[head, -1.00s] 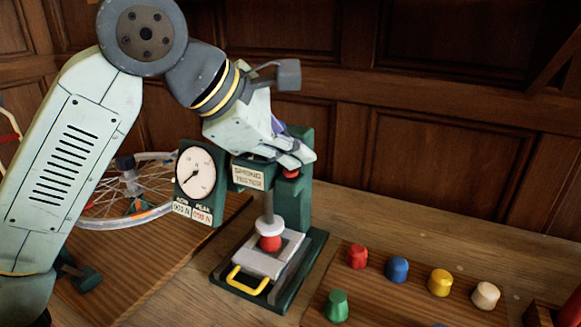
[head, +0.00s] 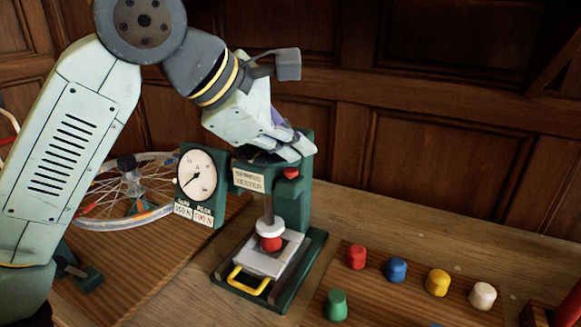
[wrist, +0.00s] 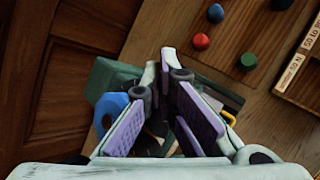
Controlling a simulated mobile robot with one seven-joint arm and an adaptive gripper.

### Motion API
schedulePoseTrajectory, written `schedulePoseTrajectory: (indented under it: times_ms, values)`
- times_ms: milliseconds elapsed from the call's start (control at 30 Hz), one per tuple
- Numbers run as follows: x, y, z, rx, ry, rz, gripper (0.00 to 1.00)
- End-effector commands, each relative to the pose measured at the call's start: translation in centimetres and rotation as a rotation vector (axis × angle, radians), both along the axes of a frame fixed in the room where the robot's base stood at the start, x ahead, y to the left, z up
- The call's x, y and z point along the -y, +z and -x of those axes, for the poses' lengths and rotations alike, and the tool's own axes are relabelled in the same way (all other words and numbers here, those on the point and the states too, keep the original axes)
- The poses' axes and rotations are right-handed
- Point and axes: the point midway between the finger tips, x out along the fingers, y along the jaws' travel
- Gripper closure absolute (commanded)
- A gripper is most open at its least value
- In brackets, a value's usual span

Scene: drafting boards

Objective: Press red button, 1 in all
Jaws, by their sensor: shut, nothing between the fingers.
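A green spring tester (head: 297,205) stands on the bench with a small red button (head: 291,173) on the front of its head, right of the name plate. My gripper (head: 304,150) is shut and empty. Its fingertips are over the top of the tester head, just above the button; I cannot tell whether they touch the head. The button shows clear below the fingers. A red piece (head: 271,244) sits under the white plunger pad (head: 270,228). The wrist view shows the shut fingers (wrist: 167,62) over the green tester; the button is hidden there.
The tester's dial (head: 197,175) is left of its head. A yellow handle (head: 248,281) sticks out in front. Red, blue, yellow, white and green pegs (head: 336,305) stand on a board at right. A spoked wheel (head: 125,190) lies behind left. Wood panelling closes the back.

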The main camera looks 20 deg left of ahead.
Motion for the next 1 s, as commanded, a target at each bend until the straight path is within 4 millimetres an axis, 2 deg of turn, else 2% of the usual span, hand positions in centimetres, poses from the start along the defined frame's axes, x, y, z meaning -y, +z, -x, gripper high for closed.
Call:
schedulePoseTrajectory:
  times_ms: [533, 1000]
  values:
    - [0.0, 4.9, 0.0, 0.001, 0.001, 0.0, 1.0]
    - [0.0, 5.0, 0.0, 0.0, 0.0, 0.0, 1.0]
